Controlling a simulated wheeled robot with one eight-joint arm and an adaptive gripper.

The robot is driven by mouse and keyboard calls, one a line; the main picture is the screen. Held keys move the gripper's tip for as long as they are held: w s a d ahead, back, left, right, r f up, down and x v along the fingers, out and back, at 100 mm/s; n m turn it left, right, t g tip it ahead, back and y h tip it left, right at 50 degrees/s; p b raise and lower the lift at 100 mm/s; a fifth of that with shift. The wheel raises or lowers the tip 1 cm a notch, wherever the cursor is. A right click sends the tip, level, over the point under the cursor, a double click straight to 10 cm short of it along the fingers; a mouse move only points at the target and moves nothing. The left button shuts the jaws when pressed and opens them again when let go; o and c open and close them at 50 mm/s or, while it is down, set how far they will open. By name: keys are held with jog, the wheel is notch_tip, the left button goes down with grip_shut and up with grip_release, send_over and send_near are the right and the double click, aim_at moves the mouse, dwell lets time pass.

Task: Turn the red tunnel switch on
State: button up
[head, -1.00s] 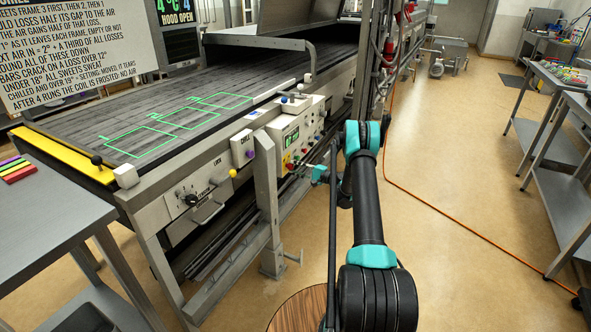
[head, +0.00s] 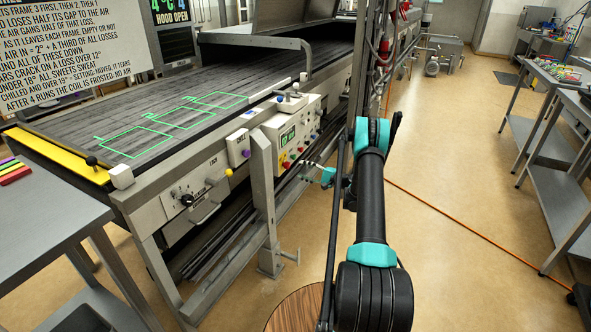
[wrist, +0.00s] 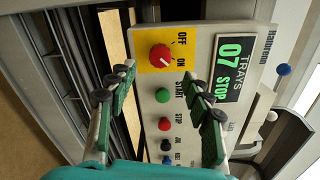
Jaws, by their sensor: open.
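The red switch (wrist: 161,57) is a round knob on a yellow plate marked OFF and ON in the wrist view. A pale pointer mark shows on it, but I cannot tell for sure which label it points at. It sits on the grey control panel (wrist: 203,118), which also shows at the machine's side in the head view (head: 287,128). My gripper (wrist: 160,82) is open and empty; its two green-padded fingers lie to either side of the knob's line, with the knob beyond the tips. In the head view my gripper (head: 309,167) is just right of the panel's lower part.
Below the knob are a green START button (wrist: 163,95), a red STOP button (wrist: 164,124) and darker buttons. A display (wrist: 229,68) reads TRAYS 07 STOP. A grey post (head: 263,200) stands left of the panel.

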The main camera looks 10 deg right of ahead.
jog(key=v, duration=0.5)
jog(key=shift+s+d, duration=0.2)
jog(key=shift+d, duration=0.1)
jog(key=s+a+r+n+g+h, duration=0.2)
jog(key=s+a+r+g+h, duration=0.15)
jog(key=a+r, duration=0.45)
jog(key=s+a+r+n+g+h, duration=0.1)
jog(key=s+a+r+h, duration=0.15)
jog(key=s, duration=0.35)
jog(key=s+a+r+n+g+h, duration=0.1)
jog(key=s+r+n, duration=0.1)
jog(key=s+r, duration=0.3)
jog(key=s+d+n+h, duration=0.1)
jog(key=s+h, duration=0.1)
jog(key=s, duration=0.9)
jog(key=s+d+f+n+h, duration=0.1)
jog(key=s+d+n+h, duration=0.1)
jog(key=s, duration=0.9)
jog(key=s+d+f+n+h, duration=0.1)
jog(key=s+n+h, duration=0.1)
jog(key=s, duration=0.9)
jog(key=shift+s+d+g+h, duration=0.25)
jog(key=shift+g+h, duration=0.2)
jog(key=shift+h, duration=0.35)
